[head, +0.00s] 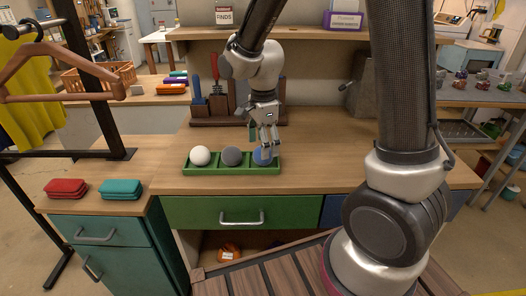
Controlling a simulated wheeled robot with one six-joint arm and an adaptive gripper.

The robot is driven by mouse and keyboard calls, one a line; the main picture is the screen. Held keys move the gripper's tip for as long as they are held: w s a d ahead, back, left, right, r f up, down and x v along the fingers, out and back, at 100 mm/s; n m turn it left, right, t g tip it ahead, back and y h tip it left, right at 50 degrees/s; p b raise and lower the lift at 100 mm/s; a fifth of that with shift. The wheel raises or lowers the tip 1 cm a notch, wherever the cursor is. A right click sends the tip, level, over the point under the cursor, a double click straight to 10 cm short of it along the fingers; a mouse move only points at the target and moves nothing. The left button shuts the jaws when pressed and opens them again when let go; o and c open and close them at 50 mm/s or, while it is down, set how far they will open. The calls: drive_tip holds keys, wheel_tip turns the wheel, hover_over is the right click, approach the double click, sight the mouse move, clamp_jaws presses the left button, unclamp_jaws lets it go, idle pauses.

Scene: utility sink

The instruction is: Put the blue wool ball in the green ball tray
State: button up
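The green ball tray (213,173) lies on the wooden worktop and is split into compartments. A white ball (200,156) sits in the left one and a dark grey ball (232,156) in the middle one. The blue wool ball (259,159) is at the right compartment, partly hidden by my fingers. I cannot tell whether it rests on the tray floor. My gripper (267,151) points down right at the blue ball, with its fingers over and in front of it. Whether the fingers grip the ball or stand slightly apart from it is not clear.
A wooden rack (218,105) with blue- and red-handled tools stands behind the tray. Red (66,188) and teal (121,188) folded items lie on the lower left cabinet. The worktop (330,155) right of the tray is clear. A green drawer (240,211) is below.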

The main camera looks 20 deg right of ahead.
wheel_tip(320, 180, up, 8)
drive_tip(key=shift+r, duration=0.1)
drive_tip(key=s+d+r+n+t, duration=0.2)
drive_tip(key=s+d+r+n, duration=0.2)
drive_tip(key=s+d+n, duration=0.3)
drive_tip(key=s+d+r+n+t, duration=0.2)
drive_tip(key=s+d+r+n, duration=0.3)
drive_tip(key=s+d+n, duration=0.3)
drive_tip(key=s+n, duration=0.2)
drive_tip(key=s, duration=0.2)
drive_tip(key=shift+r, duration=0.3)
